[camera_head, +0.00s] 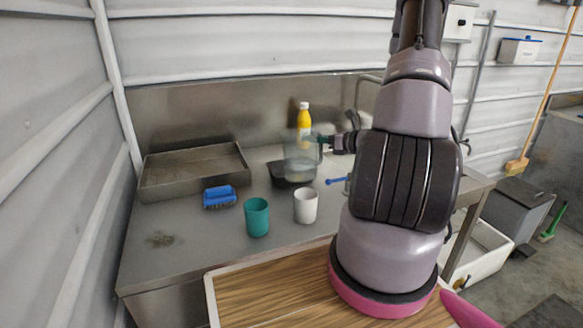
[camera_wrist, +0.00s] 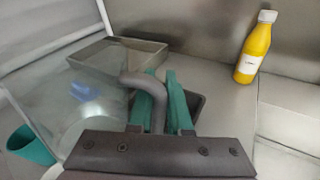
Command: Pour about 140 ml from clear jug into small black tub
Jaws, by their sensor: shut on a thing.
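The clear jug (camera_head: 301,160) is see-through and looks about upright in the head view, overlapping the small black tub (camera_head: 281,177). I cannot tell how much is in the jug. My gripper (camera_head: 325,144) is at the jug's right side, shut on its grey handle. In the wrist view the jug (camera_wrist: 60,112) fills the left, and its handle (camera_wrist: 138,80) curves down to the teal fingers of my gripper (camera_wrist: 164,100). The tub (camera_wrist: 198,102) shows partly behind the fingers; its inside is hidden.
A yellow bottle (camera_head: 304,118) stands behind the jug. A teal cup (camera_head: 257,218) and a white cup (camera_head: 305,206) stand in front. A blue brush (camera_head: 219,196) and a metal tray (camera_head: 152,190) are at left. The front left steel counter (camera_head: 190,255) is mostly clear.

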